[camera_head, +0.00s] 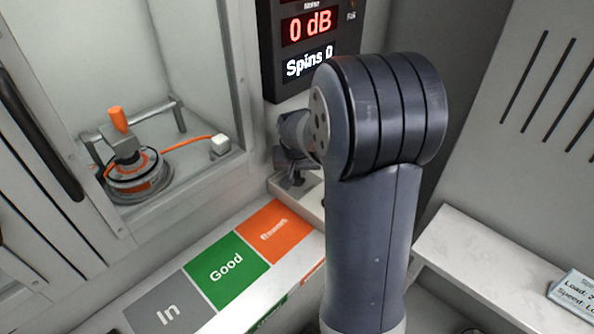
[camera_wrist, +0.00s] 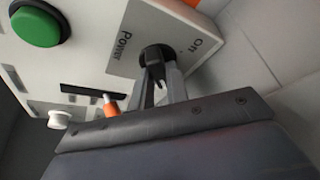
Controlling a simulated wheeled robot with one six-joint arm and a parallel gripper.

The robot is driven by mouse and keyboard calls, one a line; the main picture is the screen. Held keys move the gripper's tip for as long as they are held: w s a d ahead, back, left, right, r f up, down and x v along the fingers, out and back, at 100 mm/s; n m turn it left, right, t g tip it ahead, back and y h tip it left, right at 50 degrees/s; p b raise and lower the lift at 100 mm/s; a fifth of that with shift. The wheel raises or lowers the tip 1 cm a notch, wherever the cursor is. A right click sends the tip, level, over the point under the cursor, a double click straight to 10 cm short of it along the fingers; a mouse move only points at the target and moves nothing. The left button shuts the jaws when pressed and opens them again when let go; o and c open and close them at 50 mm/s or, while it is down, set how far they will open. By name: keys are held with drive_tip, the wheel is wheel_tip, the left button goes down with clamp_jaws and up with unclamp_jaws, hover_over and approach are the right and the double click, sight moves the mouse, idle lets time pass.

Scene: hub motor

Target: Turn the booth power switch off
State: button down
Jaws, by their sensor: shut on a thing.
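The power switch is a black rotary knob (camera_wrist: 156,56) on a grey plate marked "Power" (camera_wrist: 135,38), set in a white panel (camera_wrist: 85,70) in the wrist view. The knob's pointer direction is hidden by the fingers. In the head view my gripper (camera_head: 296,165) is at the back corner below the display, partly behind my arm, and the switch cannot be made out there.
A green button (camera_wrist: 35,27) and a white knob (camera_wrist: 59,119) share the panel. The display (camera_head: 310,45) reads "0 dB" and "Spins 0". A hub motor (camera_head: 137,175) sits in the booth (camera_head: 205,30) at left. The counter has In, Good (camera_head: 226,264) and orange squares, all empty.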

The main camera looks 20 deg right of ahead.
drive_tip(key=shift+n, duration=0.4)
drive_tip(key=shift+d+n+y, duration=0.1)
drive_tip(key=shift+n+y, duration=0.3)
drive_tip(key=shift+n, duration=0.1)
drive_tip(key=shift+f+n+t+y, duration=0.1)
drive_tip(key=shift+n+t+y, duration=0.3)
drive_tip(key=shift+n, duration=0.8)
drive_tip(key=n+y+b, duration=0.1)
drive_tip(key=n, duration=0.1)
drive_tip(key=n+y+b, duration=0.1)
drive_tip(key=n+b, duration=0.1)
drive_tip(key=n, duration=0.1)
drive_tip(key=shift+d+g, duration=0.2)
drive_tip(key=shift+g, duration=0.1)
drive_tip(key=n, duration=0.2)
drive_tip(key=n+g+y+b, duration=0.1)
drive_tip(key=n, duration=0.1)
drive_tip(key=shift+w+n+y, duration=0.15)
drive_tip(key=shift+n+y, duration=0.15)
drive_tip(key=shift+n, duration=0.1)
drive_tip(key=shift+d+n+g+y, duration=0.1)
drive_tip(key=shift+n+g+y, duration=0.4)
drive_tip(key=shift+n, duration=1.5)
drive_tip(key=shift+g, duration=0.3)
drive_tip(key=c, duration=1.4)
unclamp_jaws()
